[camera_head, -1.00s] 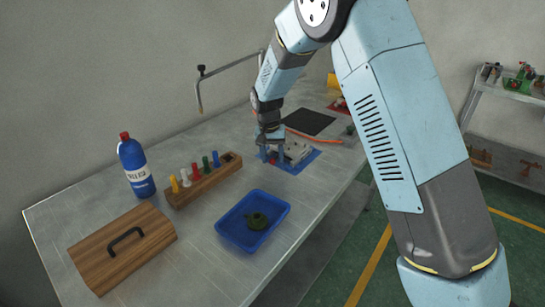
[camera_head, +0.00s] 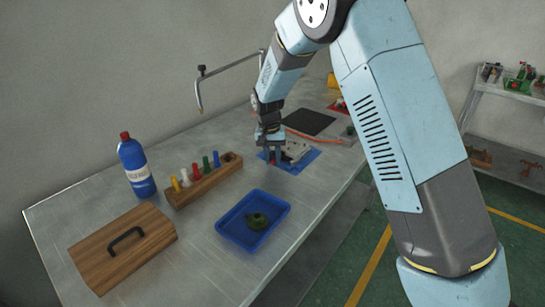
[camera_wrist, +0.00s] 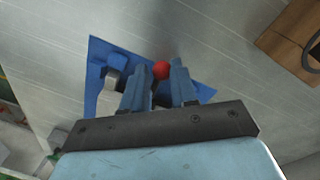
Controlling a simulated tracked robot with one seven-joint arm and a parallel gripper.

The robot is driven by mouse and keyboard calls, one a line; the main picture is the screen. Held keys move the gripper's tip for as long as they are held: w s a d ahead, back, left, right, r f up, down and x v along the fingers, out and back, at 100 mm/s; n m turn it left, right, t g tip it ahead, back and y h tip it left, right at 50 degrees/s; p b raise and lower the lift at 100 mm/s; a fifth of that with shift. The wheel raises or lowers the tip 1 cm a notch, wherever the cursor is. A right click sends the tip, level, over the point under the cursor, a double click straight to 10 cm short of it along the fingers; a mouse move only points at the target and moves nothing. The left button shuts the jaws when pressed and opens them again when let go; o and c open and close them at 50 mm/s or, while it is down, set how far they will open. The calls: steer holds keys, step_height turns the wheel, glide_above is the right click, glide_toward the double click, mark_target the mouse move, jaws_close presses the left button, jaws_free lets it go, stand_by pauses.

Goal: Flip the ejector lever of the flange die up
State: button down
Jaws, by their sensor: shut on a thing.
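The flange die (camera_head: 298,149) is a grey metal block on a blue mat (camera_head: 308,160) on the bench. My gripper (camera_head: 274,159) is pointed down at the left side of the die. In the wrist view, a red ball knob (camera_wrist: 161,69), the end of the ejector lever, sits between the two blue fingertips of my gripper (camera_wrist: 161,76). The fingers are close to the knob and shut on it. The lever's shaft and most of the die are hidden behind the gripper in the wrist view.
A blue tray (camera_head: 284,208) with a green part (camera_head: 257,221) lies in front. A wooden peg block (camera_head: 206,184), a blue bottle (camera_head: 136,168) and a wooden lid with a handle (camera_head: 95,250) stand left. A black mat (camera_head: 309,122) lies behind the die.

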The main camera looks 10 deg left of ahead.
steer(key=shift+w+r, duration=0.1)
stand_by(0.3)
steer(key=shift+w+d+r+g+y, duration=0.15)
steer(key=shift+r+g+y, duration=0.25)
steer(key=shift+g, duration=0.4)
steer(key=shift+w+d+r+g+y, duration=0.1)
steer(key=shift+w+r+g+y, duration=0.15)
steer(key=shift+g+y, duration=0.45)
steer(key=shift+w+d+r+g+y, duration=0.1)
steer(key=shift+r+g+y, duration=0.25)
steer(key=shift+g, duration=0.55)
steer(key=c, duration=0.9)
jaws_free()
steer(key=shift+r, duration=0.1)
steer(key=v, duration=1.3)
steer(key=shift+w+r, duration=0.2)
steer(key=shift+w, duration=0.05)
